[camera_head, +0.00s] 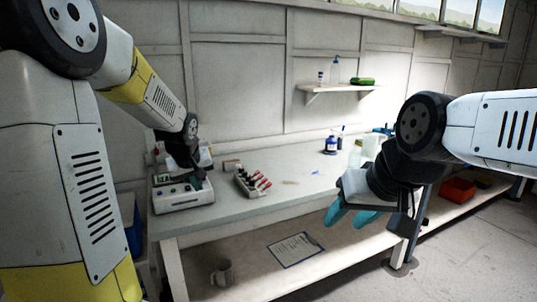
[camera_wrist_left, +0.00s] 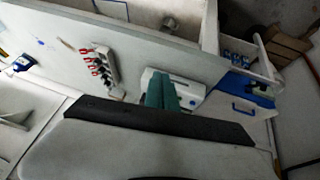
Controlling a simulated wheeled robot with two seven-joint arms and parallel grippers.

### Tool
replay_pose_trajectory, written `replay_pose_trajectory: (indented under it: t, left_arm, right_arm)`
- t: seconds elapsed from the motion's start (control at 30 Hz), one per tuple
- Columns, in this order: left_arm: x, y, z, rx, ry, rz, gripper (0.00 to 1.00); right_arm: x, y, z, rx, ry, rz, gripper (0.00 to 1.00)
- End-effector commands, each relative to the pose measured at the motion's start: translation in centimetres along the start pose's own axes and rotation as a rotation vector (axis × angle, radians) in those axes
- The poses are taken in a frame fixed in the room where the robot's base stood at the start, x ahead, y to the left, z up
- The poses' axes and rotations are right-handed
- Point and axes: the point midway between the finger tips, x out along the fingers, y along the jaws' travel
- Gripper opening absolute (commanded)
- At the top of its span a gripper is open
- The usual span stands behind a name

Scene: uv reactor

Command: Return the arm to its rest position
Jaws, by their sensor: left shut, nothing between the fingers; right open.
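My left arm reaches in from the left in the head view. Its gripper (camera_head: 198,184) is over the white device with a control panel (camera_head: 172,203) at the left end of the bench. In the left wrist view the teal fingers (camera_wrist_left: 161,92) are shut together with nothing between them, in front of the white device (camera_wrist_left: 192,98). I cannot tell whether they touch it. My right gripper (camera_head: 350,217) is open and empty, in front of the bench's front edge. Part of the left gripper is hidden by its dark wrist in the head view.
A rack of red-capped vials (camera_head: 252,183) stands right of the device on the bench (camera_head: 285,205). Bottles (camera_head: 331,144) stand farther back. A wall shelf (camera_head: 336,88) hangs above. A clipboard (camera_head: 295,249) and mug (camera_head: 222,273) are on the lower shelf, a red bin (camera_head: 457,190) at right.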

Motion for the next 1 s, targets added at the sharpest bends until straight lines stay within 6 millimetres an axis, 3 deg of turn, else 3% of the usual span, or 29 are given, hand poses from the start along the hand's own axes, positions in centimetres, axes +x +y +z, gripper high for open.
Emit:
replay_pose_trajectory:
  t: [0.03, 0.2, 0.43, 0.6, 0.7, 1.0]
  left_arm:
    - [-2.5, -0.2, 1.1, 0.011, -0.010, 0.032, 0.00]
    - [-9.6, -0.5, 6.2, 0.106, -0.049, 0.122, 0.00]
    - [-17.0, -1.1, 14.1, 0.283, -0.061, 0.206, 0.00]
    - [-19.4, -1.6, 18.1, 0.379, -0.060, 0.226, 0.00]
    - [-19.9, -1.6, 19.2, 0.406, -0.060, 0.230, 0.00]
    - [-20.0, -1.7, 19.5, 0.413, -0.060, 0.231, 0.00]
  right_arm:
    - [0.0, 0.0, 0.0, 0.000, 0.000, 0.000, 0.44]
    - [0.0, 0.0, 0.0, 0.000, 0.000, 0.000, 0.44]
    - [0.0, 0.0, 0.0, 0.000, 0.000, 0.000, 0.44]
    - [0.0, 0.0, 0.0, 0.000, 0.000, 0.000, 0.44]
    - [0.0, 0.0, 0.0, 0.000, 0.000, 0.000, 0.44]
    - [0.0, 0.0, 0.0, 0.000, 0.000, 0.000, 0.44]
